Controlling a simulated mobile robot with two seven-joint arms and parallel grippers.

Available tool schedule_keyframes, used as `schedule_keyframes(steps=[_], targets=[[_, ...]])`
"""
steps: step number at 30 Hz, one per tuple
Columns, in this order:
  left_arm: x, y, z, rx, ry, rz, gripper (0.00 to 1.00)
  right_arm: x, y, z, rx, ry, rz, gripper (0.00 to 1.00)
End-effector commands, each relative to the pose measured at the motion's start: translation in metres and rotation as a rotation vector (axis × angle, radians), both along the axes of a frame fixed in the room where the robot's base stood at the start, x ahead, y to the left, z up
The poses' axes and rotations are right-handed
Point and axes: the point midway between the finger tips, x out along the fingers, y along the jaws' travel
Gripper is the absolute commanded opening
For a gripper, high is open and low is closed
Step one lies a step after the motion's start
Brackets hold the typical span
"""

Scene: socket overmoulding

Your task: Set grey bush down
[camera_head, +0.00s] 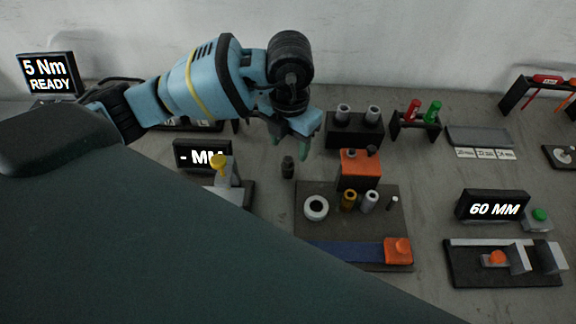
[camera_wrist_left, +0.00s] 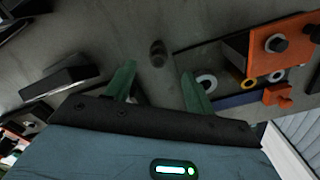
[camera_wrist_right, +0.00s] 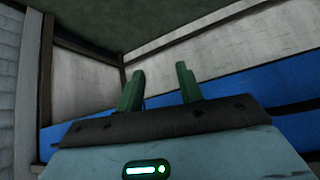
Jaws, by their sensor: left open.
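My left gripper (camera_head: 290,144) hangs above the back middle of the table, pointing down, open, with nothing between its fingers. In the left wrist view (camera_wrist_left: 157,78) its green fingers are spread apart. A small dark grey cylinder (camera_head: 288,167) stands alone on the table, just in front of the fingers; it also shows in the left wrist view (camera_wrist_left: 158,53), beyond the fingertips. A light grey bush (camera_head: 369,201) stands on the dark mat (camera_head: 400,220), beside a yellow bush (camera_head: 349,201). My right gripper (camera_wrist_right: 158,85) shows only in its own wrist view, open and empty.
A white ring (camera_head: 316,208) and an orange block (camera_head: 360,169) are on the mat. A black stand (camera_head: 355,132) with two grey cylinders is behind. A yellow-knobbed fixture (camera_head: 235,192) stands left, a 60 MM display (camera_head: 492,206) right. My dark body hides the front left.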

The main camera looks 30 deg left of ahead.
Motion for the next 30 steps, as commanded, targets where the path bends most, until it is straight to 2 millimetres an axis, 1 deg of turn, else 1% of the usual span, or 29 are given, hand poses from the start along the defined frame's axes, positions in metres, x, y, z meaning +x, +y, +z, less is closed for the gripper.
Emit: schedule_keyframes(steps=[8,14,17,21,24,27,30], targets=[[-0.001,0.000,-0.024,0.002,0.004,-0.002,0.54,-0.002,0.000,-0.001,0.001,0.004,-0.001,0.36],[-0.001,0.000,-0.029,0.000,0.002,-0.003,0.54,-0.002,0.001,-0.001,0.002,0.004,-0.003,0.36],[-0.002,0.002,-0.039,0.002,0.004,-0.002,0.54,-0.001,0.001,0.001,0.003,0.001,-0.003,0.36],[-0.003,0.003,-0.060,0.001,0.003,-0.002,0.54,0.001,0.001,0.002,0.003,-0.002,-0.003,0.36],[-0.002,0.002,-0.071,-0.001,0.002,-0.002,0.54,0.000,0.001,0.001,0.003,0.001,-0.003,0.36],[-0.002,0.002,-0.077,-0.001,0.000,-0.003,0.54,-0.001,0.001,0.000,0.002,0.002,-0.003,0.36],[-0.002,0.003,-0.078,0.000,0.000,-0.003,0.54,-0.001,0.001,0.000,0.002,0.004,-0.003,0.36]])
